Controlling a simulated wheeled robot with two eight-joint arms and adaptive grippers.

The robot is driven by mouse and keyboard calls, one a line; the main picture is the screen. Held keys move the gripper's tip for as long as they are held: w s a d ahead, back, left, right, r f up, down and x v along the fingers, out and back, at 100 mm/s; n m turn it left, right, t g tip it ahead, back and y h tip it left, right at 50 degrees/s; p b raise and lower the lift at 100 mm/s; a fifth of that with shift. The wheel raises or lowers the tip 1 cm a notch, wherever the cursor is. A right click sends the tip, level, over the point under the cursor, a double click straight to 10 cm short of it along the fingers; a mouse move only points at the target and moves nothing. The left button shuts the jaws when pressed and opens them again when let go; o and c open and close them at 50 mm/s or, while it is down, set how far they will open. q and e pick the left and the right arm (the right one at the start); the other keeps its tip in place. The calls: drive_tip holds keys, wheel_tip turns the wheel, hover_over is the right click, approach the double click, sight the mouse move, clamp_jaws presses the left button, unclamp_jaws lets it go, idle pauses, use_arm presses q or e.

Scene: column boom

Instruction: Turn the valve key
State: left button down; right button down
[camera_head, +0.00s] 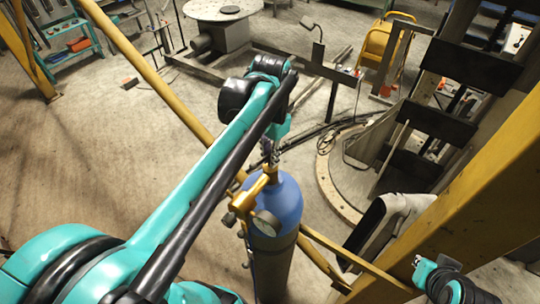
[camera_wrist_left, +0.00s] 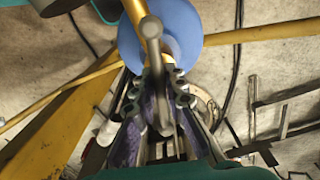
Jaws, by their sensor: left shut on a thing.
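A blue gas cylinder (camera_head: 280,200) stands upright in the middle of the head view, with a brass valve and regulator (camera_head: 245,197) and a round gauge (camera_head: 266,223) at its top. My left gripper (camera_head: 269,155) points down just above the valve. In the left wrist view its two fingers (camera_wrist_left: 158,95) are shut on a grey metal valve key (camera_wrist_left: 151,30), whose rounded end reaches over the blue cylinder top (camera_wrist_left: 190,22). In the head view the key is small and partly hidden by the gripper, so I cannot tell exactly how it sits on the valve.
A yellow rail (camera_head: 150,70) runs diagonally behind my left arm. A thick yellow beam (camera_head: 480,190) and a dark stepped structure (camera_head: 440,120) stand at the right. A round grey table (camera_head: 222,10) is at the back.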

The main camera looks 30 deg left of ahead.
idle(0.5)
use_arm(q)
drive_tip(key=c, duration=1.6)
unclamp_jaws()
drive_tip(key=shift+w, duration=0.1)
drive_tip(key=shift+o, duration=0.2)
wheel_tip(320, 180, up, 12)
